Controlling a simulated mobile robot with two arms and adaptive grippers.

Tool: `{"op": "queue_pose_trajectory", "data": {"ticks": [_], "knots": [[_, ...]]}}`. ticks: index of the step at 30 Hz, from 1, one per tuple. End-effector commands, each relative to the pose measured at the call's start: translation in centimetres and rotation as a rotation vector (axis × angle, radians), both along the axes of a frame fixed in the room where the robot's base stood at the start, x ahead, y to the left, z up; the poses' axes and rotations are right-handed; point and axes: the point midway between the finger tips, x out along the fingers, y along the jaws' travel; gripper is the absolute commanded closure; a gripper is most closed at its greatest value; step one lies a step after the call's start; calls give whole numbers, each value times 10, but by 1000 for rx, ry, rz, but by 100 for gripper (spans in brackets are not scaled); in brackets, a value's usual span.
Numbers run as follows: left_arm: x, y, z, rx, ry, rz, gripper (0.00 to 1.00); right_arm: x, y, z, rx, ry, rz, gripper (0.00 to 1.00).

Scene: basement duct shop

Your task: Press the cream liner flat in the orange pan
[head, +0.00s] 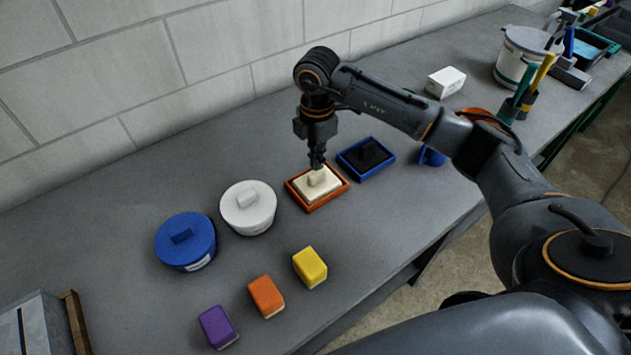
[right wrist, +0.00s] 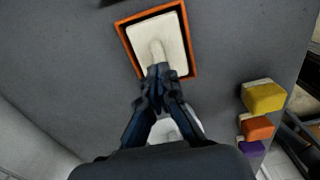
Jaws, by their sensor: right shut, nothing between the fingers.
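The orange pan (head: 325,203) sits on the grey bench with the cream liner (head: 328,187) inside it. The liner is a pale slab with a small raised knob. In the right wrist view, the pan's orange rim (right wrist: 191,48) surrounds the liner (right wrist: 172,38), with a dark gap along part of its edge. My right gripper (head: 317,163) points down over the liner, its fingers shut and empty. In the right wrist view its fingertips (right wrist: 159,72) are at the knob; I cannot tell whether they touch it. My left gripper is not in view.
A blue pan (head: 342,159) with a dark insert lies right of the orange pan. A white lidded tub (head: 262,221) and a blue one (head: 187,257) stand to its left. Yellow (head: 310,266), orange (head: 266,297) and purple (head: 217,327) blocks lie nearer the front edge.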

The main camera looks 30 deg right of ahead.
Motion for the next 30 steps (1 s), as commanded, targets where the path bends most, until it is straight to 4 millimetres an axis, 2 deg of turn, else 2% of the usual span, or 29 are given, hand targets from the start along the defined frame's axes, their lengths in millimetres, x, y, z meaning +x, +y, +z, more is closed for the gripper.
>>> {"op": "queue_pose_trajectory", "data": {"ticks": [30], "knots": [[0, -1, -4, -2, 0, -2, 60, 0, 0, -6, 0, 0, 0, 100]]}}
